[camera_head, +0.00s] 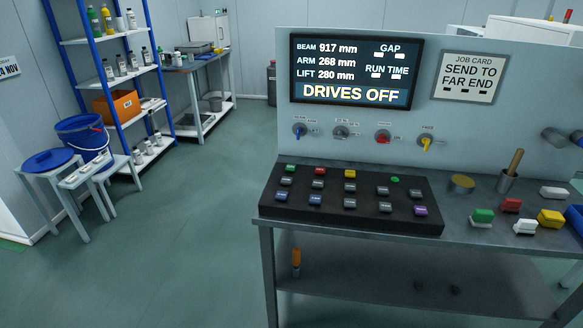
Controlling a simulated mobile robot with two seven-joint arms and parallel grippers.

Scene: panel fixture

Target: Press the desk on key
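A black key desk (380,222) lies on the grey bench under the panel. Its back row has a green key (291,167), a red key (319,171) and a yellow key (349,174). A small round green piece (395,179) is right of them. Several grey keys, two blue keys (282,196) and a purple key (420,210) fill the other rows. The key labels are too small to read, so I cannot tell which is desk on. The display (350,70) reads DRIVES OFF. Neither gripper shows in the head view.
A job card (468,76) reads SEND TO FAR END. Four-colour knobs aside, a red knob (383,136) sits under the display. Space above the keys is clear.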

